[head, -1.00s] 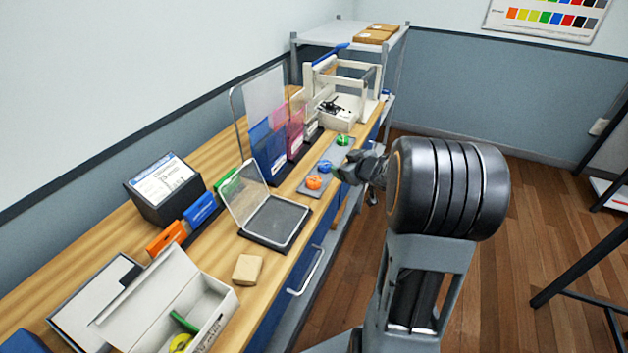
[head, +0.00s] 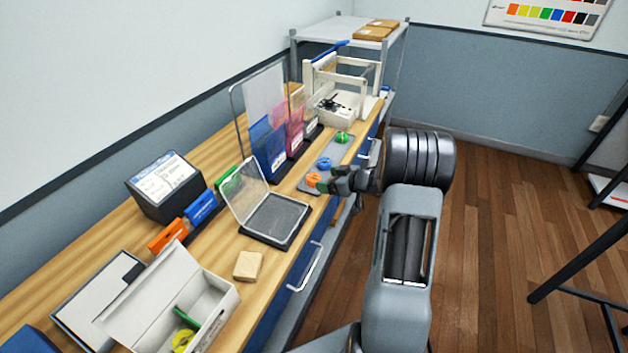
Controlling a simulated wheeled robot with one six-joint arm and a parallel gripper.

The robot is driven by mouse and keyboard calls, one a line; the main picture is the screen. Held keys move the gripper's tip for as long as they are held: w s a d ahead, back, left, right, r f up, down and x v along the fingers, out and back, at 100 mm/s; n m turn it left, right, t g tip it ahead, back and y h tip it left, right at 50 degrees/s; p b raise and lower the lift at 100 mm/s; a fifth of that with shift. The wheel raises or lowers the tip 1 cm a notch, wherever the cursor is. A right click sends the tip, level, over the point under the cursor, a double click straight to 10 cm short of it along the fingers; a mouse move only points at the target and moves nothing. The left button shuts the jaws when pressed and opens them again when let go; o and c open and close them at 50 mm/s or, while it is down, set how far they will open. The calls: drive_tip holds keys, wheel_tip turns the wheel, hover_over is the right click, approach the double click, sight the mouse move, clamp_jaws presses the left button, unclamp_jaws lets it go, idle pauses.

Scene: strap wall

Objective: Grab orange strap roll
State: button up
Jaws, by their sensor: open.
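The orange strap roll (head: 312,179) sits at the near end of a grey strip (head: 306,190) by the counter's front edge. A blue roll (head: 324,163) and a green roll (head: 342,138) sit farther along the same strip. My gripper (head: 326,182) is open, with its fingertips just right of the orange roll. The fingers overlap the roll's right side in the picture, and I cannot tell whether they touch it or surround it.
An open clear-lidded case (head: 268,219) stands nearer on the counter, with a tan block (head: 248,265) and an open white box (head: 215,300) in front. Upright coloured panels (head: 268,148) stand behind the strip. A white press (head: 340,107) is at the far end.

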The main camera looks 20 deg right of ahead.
sight(315, 178)
drive_tip(key=shift+p+x, duration=0.35)
drive_tip(key=shift+x, duration=2.35)
drive_tip(key=shift+c, duration=0.5)
drive_tip(key=shift+r, duration=0.1)
drive_tip(key=c, duration=0.9)
